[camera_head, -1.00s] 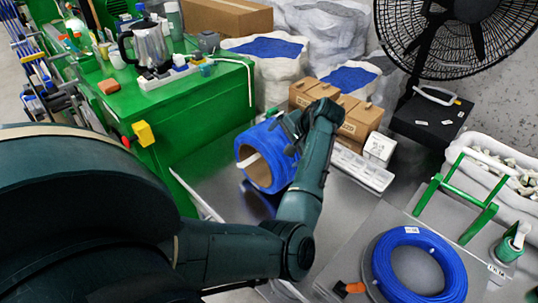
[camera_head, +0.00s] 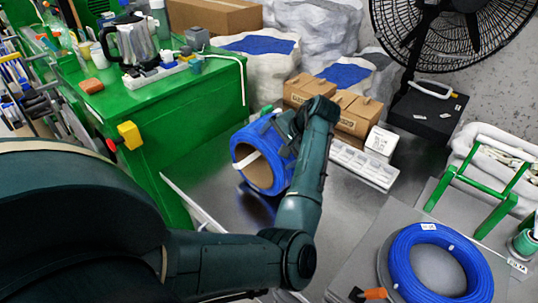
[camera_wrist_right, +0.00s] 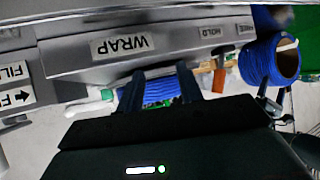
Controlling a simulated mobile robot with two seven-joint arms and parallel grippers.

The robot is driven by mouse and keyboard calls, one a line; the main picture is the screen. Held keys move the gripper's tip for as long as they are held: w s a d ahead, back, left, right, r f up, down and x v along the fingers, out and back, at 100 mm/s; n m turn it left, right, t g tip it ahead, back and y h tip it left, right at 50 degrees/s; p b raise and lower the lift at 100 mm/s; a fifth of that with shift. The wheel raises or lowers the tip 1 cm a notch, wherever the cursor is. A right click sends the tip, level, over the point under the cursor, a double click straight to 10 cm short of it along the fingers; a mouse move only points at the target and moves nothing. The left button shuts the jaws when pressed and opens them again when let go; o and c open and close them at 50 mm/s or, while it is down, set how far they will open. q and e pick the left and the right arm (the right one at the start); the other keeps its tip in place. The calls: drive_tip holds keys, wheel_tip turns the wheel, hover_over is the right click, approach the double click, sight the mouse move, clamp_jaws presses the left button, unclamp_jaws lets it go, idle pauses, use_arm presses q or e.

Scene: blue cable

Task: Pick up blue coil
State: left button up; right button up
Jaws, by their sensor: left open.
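A blue coil on a cardboard core (camera_head: 245,170) stands on the grey metal table in the head view, its round open end facing left. My left gripper (camera_head: 287,128) is open at the upper right of this coil; whether it touches is unclear. A flat blue coil (camera_head: 402,270) lies on a grey platform at lower right. In the right wrist view, which is upside down, my right gripper (camera_wrist_right: 160,82) has its two fingers apart. Blue cable (camera_wrist_right: 161,92) shows between and beyond them; contact is unclear. The blue coil on its core also shows there (camera_wrist_right: 257,62).
A green bench (camera_head: 190,105) with a kettle stands at left. A green frame (camera_head: 485,195) stands at right beside a white sack. Bare metal table lies right of my left arm.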

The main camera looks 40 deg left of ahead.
use_arm(q)
drive_tip(key=shift+s+f, duration=0.2)
drive_tip(key=shift+f, duration=0.05)
clamp_jaws()
drive_tip(key=shift+w+r, duration=0.1)
drive_tip(key=shift+r, duration=0.1)
idle(0.7)
